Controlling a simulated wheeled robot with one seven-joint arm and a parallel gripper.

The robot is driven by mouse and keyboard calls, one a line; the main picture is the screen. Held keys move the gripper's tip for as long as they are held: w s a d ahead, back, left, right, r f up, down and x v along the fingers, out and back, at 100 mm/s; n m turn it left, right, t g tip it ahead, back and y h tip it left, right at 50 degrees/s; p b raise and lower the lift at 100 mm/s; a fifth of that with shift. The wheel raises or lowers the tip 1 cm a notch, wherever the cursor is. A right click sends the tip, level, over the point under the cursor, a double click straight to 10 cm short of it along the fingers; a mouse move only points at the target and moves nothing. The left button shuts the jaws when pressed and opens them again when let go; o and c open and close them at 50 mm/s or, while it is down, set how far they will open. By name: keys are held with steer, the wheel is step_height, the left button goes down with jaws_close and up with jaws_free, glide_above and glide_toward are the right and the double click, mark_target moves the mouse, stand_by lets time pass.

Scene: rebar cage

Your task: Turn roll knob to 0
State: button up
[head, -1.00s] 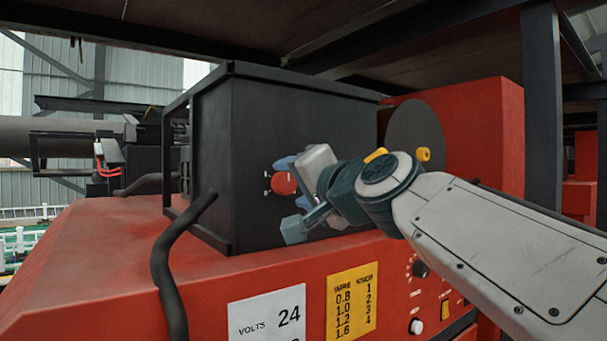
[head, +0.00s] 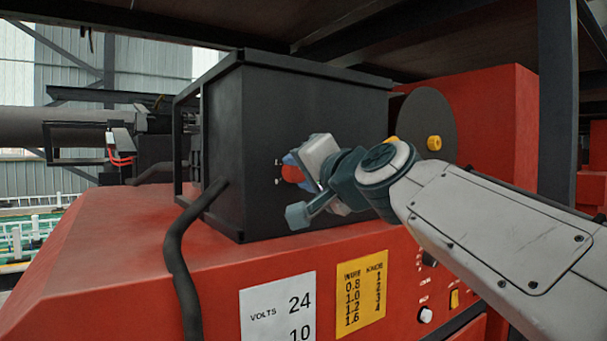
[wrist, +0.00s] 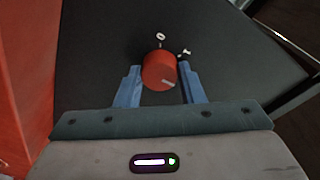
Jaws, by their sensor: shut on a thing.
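The red roll knob (head: 290,174) sits on the front face of the black box (head: 260,130). In the wrist view the knob (wrist: 157,68) shows a pale mark on its lower right edge. A white "0" (wrist: 161,36) is printed above it and a "1" (wrist: 184,52) to its upper right. My gripper (wrist: 159,74) has one blue finger on each side of the knob and is shut on it. In the head view my gripper (head: 294,168) hides the right part of the knob.
The box stands on a red machine housing (head: 110,260) with a white "VOLTS" label (head: 278,312) and a yellow wire chart (head: 361,292). A black cable (head: 180,265) hangs at the left. A dark disc (head: 425,115) is behind my wrist. A dark post (head: 558,110) stands at the right.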

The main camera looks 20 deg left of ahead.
steer(key=shift+f+b, duration=0.2)
steer(key=shift+b, duration=0.1)
steer(key=n+b, duration=0.2)
steer(key=b, duration=0.1)
steer(key=shift+f, duration=0.2)
steer(key=n+b, duration=0.6)
steer(key=b, duration=0.1)
steer(key=shift+n+y, duration=0.3)
steer(key=shift+n, duration=0.1)
steer(key=n+b, duration=0.2)
steer(key=n, duration=0.2)
steer(key=shift+w+y+b, duration=0.1)
steer(key=shift+y+b, duration=0.2)
steer(key=shift+b, duration=0.1)
steer(key=n+b, duration=0.2)
steer(key=n, duration=0.4)
steer(key=shift+r+y, duration=0.15)
steer(key=shift+y, duration=0.15)
steer(key=n+g, duration=0.1)
steer(key=n, duration=0.5)
steer(key=shift+r+y+b, duration=0.1)
steer(key=shift+y+b, duration=0.2)
steer(key=shift+b, duration=0.05)
steer(key=shift+n, duration=0.4)
